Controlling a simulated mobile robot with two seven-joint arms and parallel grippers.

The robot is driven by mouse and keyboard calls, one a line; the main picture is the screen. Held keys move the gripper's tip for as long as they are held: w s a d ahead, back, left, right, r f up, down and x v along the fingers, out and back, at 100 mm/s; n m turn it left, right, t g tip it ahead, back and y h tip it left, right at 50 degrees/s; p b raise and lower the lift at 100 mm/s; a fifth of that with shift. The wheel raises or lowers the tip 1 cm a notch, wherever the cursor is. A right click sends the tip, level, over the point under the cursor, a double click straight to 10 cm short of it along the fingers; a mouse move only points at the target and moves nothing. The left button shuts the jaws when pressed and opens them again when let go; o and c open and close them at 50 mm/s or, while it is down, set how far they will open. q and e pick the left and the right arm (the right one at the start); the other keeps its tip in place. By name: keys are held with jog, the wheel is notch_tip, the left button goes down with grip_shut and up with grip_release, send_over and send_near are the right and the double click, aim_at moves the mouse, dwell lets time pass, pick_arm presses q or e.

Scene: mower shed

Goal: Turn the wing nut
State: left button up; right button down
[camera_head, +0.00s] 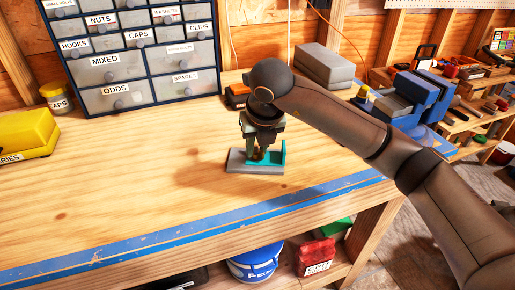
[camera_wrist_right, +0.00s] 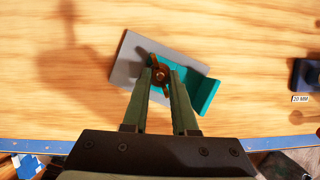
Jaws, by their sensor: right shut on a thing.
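A grey base plate (camera_head: 237,166) with a teal bracket (camera_head: 281,152) lies on the wooden workbench. The plate (camera_wrist_right: 126,66) and the bracket (camera_wrist_right: 208,96) also show in the right wrist view. The brown wing nut (camera_wrist_right: 159,73) stands over the plate, with its wings slanting from upper left to lower right. My right gripper (camera_wrist_right: 161,78) points down over the fixture, with its two fingers shut around the nut. In the head view the right gripper (camera_head: 258,153) hides most of the nut. My left gripper is not in view.
A cabinet of labelled drawers (camera_head: 128,62) stands at the back left, with a yellow bin (camera_head: 26,132) and a caps jar (camera_head: 57,98) beside it. The bench left of the fixture is clear.

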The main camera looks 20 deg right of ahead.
dwell(0.3)
jog(key=c, duration=0.7)
grip_release()
jog(key=v, duration=1.2)
jog(key=shift+s+r, duration=0.15)
jog(key=shift+r, duration=0.1)
jog(key=shift+a, duration=0.1)
